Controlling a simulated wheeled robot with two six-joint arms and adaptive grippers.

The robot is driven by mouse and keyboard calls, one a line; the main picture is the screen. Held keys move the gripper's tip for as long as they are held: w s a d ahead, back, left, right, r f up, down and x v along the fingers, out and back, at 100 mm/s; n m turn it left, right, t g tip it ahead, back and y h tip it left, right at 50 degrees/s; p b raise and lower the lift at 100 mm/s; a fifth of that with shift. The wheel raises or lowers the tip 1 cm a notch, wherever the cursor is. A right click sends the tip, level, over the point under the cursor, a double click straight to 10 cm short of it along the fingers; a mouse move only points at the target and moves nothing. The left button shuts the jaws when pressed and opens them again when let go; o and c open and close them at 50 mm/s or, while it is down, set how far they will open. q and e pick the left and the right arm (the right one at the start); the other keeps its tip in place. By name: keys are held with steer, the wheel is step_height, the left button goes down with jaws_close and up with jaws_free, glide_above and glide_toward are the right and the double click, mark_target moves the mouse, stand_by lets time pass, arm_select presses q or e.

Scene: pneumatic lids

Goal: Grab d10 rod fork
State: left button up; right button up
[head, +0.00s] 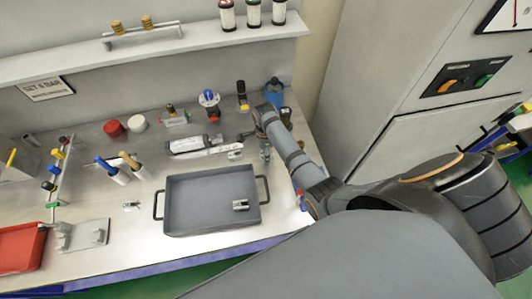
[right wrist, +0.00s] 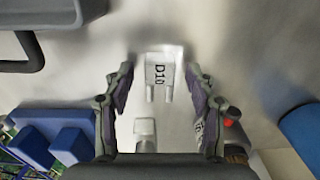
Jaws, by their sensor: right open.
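The D10 rod fork (right wrist: 159,75) is a small pale grey block with two prongs, marked "D10". In the right wrist view it lies on the steel bench top, ahead of and between the fingertips, apart from them. My right gripper (right wrist: 163,88) is open and empty, its two fingers spread to either side. In the head view my right forearm hides most of this gripper. A small grey part (head: 265,152) shows beside the forearm there; I cannot tell whether it is the fork. My left gripper is in neither view.
A grey tray (head: 190,228) with side handles stands on the bench left of my right arm. Another pale part (right wrist: 145,128) lies low between my fingers. A blue bottle (head: 274,91) stands behind the arm. A small fork-like part (head: 131,205) lies left of the tray.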

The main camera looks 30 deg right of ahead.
steer(key=c, duration=1.2)
steer(key=shift+r, duration=0.1)
